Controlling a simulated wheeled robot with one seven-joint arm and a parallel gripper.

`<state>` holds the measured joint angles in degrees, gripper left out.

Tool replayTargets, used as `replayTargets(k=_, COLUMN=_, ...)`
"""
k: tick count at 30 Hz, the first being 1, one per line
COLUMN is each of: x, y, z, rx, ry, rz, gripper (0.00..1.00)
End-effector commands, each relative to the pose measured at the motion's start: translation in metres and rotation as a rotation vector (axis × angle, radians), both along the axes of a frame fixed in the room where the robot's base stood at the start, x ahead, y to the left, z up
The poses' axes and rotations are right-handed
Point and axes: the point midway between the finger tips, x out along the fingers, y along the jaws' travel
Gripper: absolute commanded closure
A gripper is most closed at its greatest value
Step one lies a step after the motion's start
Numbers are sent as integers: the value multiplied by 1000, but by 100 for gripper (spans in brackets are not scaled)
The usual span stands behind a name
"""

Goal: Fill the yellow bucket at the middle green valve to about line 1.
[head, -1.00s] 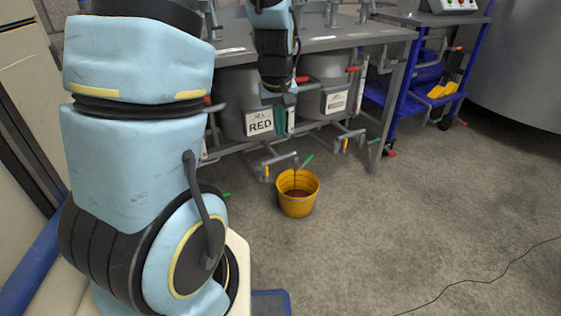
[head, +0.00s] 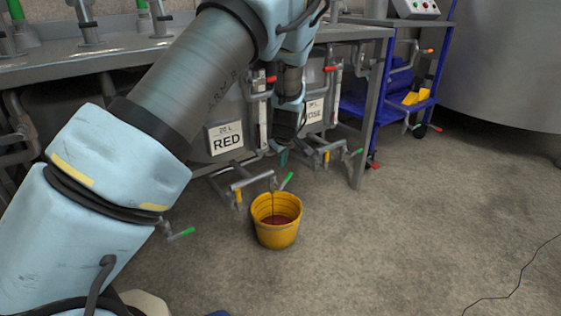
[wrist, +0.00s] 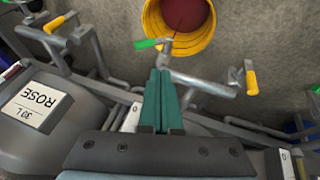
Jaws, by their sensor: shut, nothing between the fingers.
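The yellow bucket (head: 276,238) stands upright on the floor under the middle tap. Dark red liquid (head: 277,219) lies in it, and a thin dark stream runs down from the spout. I cannot read the line marks inside. The middle green valve handle (head: 287,181) points obliquely up and right, just above the bucket's rim. My gripper (head: 283,158) is shut and empty, behind and above that handle. In the wrist view, its teal fingertips (wrist: 164,72) are together close to the green handle (wrist: 147,44), with the bucket (wrist: 152,22) beyond; I cannot tell whether they touch the handle.
Tanks labelled RED (head: 227,138) and ROSE (head: 315,113) stand under the grey bench (head: 90,62). Other green handles show at left (head: 181,234) and right (head: 355,153). A blue cart (head: 369,112) stands behind at right. The floor at right is clear, apart from a thin dark line.

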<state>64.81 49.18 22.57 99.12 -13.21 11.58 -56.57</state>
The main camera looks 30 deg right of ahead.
Motion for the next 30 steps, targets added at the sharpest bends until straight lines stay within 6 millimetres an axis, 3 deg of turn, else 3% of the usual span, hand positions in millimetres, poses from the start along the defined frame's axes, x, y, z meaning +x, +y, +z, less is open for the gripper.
replayTargets(k=1, x=5, y=-1, z=-16, rx=1, ry=2, rz=1, gripper=100)
replayTargets(k=6, x=20, y=-6, z=-46, rx=0, ry=0, rz=1, gripper=100)
replayTargets(k=12, x=30, y=-23, z=-69, rx=0, ry=-1, rz=-2, gripper=100)
replayTargets(k=30, x=35, y=-33, z=-76, rx=2, ry=1, rz=-2, gripper=100)
